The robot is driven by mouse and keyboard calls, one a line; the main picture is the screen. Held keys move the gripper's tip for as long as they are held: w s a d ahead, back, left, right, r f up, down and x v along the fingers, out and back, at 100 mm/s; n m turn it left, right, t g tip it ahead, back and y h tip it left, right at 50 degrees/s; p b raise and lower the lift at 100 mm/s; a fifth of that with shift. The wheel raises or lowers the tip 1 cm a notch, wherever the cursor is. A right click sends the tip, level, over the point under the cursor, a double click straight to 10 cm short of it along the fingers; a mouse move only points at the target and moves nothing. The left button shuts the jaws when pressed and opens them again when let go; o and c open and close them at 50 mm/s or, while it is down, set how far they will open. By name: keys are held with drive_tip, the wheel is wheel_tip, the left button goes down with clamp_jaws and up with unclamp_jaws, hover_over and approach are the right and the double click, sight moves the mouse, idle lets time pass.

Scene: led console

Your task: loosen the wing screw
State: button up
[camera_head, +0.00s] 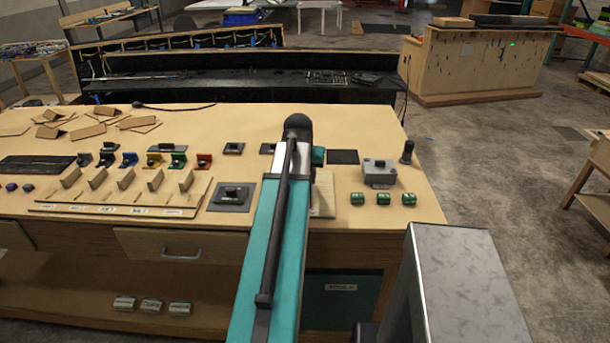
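I cannot pick out the wing screw for certain at this size. A grey square plate (227,203) with a dark raised fitting (234,191) lies on the wooden table, left of my arm. A grey box (379,179) with a small knob on top stands on the table to the right of my arm. My teal arm reaches forward over the table and covers part of its middle. My gripper's fingers do not show; they are out of sight behind the arm. Whether they touch anything is hidden.
Several small green blocks (383,199) and a dark upright post (407,152) stand on the right. A slotted wooden rack (112,211), coloured brackets (180,160) and loose wooden pieces fill the left. A drawer (181,247) is in the table's front.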

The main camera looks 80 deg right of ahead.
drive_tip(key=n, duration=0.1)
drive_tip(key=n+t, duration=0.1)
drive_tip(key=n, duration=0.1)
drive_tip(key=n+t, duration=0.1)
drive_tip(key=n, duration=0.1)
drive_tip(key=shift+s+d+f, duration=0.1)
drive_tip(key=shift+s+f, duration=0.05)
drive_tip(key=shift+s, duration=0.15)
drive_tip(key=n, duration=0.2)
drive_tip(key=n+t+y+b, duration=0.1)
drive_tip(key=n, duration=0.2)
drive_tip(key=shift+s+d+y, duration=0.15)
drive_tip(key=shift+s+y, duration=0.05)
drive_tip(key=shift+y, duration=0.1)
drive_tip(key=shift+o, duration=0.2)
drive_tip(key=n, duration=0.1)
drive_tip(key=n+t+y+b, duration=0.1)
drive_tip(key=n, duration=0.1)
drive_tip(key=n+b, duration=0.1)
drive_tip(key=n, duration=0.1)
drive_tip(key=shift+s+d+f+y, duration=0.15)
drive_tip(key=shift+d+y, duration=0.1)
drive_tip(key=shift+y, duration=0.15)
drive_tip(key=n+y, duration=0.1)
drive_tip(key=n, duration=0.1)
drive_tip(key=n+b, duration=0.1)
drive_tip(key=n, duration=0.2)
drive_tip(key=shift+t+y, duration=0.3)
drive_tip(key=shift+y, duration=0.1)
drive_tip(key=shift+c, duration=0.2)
